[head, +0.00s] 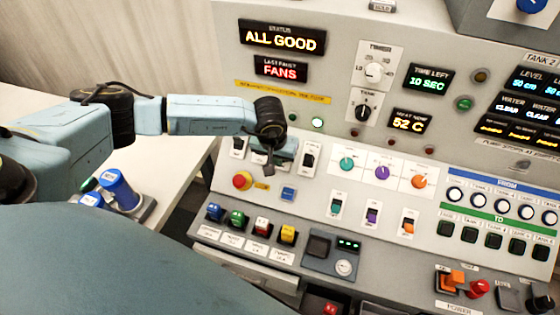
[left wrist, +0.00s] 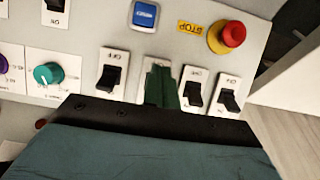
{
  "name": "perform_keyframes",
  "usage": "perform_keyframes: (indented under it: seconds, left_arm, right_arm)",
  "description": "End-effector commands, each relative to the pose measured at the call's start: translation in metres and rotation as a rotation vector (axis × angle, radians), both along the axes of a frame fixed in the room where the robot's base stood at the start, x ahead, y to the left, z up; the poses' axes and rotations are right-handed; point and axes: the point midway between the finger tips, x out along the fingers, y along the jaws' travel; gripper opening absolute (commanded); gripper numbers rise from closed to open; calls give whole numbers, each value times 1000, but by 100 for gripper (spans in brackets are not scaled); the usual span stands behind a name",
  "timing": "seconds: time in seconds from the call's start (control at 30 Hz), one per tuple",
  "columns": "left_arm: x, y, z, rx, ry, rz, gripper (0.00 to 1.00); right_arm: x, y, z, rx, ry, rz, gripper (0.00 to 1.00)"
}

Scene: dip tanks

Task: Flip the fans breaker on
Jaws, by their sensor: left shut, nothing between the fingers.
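A row of black rocker breakers on white plates is on the sloped panel. The rightmost breaker (head: 308,159) and leftmost breaker (head: 238,145) show in the head view. In the left wrist view I see one breaker (left wrist: 110,77) on one side of my fingers and two more breakers (left wrist: 194,92) (left wrist: 228,100) on the other. I cannot read which is the fans breaker. My left gripper (head: 270,168) is shut and empty, fingers pointing at the panel. In the left wrist view the fingers (left wrist: 162,88) cover most of another breaker plate; its lever is hidden, and contact is unclear.
A red emergency stop button (head: 242,180) and a blue button (head: 288,194) sit below the breakers. Coloured knobs, including a teal one (head: 346,163), are to the right. Displays above read "ALL GOOD" (head: 283,38) and last fault "FANS" (head: 281,69).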

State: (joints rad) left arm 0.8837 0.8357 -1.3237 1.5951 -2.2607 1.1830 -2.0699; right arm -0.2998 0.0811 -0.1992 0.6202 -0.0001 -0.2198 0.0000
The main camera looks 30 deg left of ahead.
Motion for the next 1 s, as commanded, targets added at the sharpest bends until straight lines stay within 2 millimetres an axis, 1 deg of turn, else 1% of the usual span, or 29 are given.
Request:
perform_keyframes:
  seconds: [0.1,1.0]
  left_arm:
    - [0,0,-5,0,0,0,0]
    - [0,0,-30,0,0,0,0]
  right_arm:
    - [0,0,-5,0,0,0,45]
    - [0,1,-30,2,0,0,45]
